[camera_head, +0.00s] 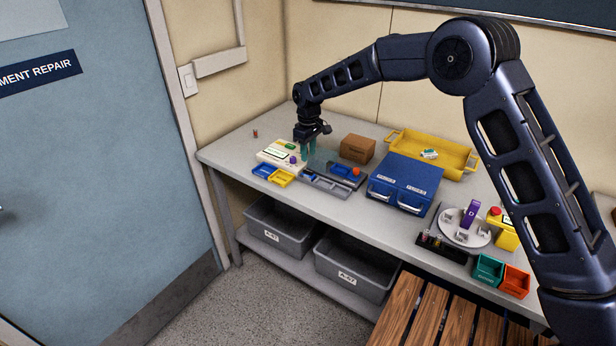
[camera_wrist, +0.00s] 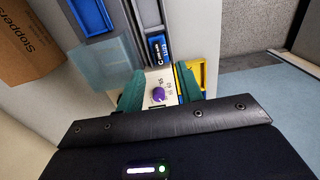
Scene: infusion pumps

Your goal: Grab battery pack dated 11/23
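A small dark-blue battery pack (camera_wrist: 158,50) with white lettering lies in a narrow slot of the grey tray, just beyond my fingertips in the wrist view. Its print is too small to read its date surely. My gripper (camera_wrist: 158,88) has green fingers spread apart with nothing clamped between them. It points down over the cream pump (camera_wrist: 158,80), whose purple knob (camera_wrist: 157,95) shows between the fingers. In the head view my gripper (camera_head: 308,148) hangs beside the pump (camera_head: 270,156), at the left end of the grey tray (camera_head: 325,187).
A brown box (camera_head: 357,149), blue case (camera_head: 404,182) and yellow tray (camera_head: 462,158) stand to the right. Small blue (camera_head: 263,171) and yellow (camera_head: 281,178) bins sit before the pump. The bench's (camera_head: 228,150) left end is mostly clear.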

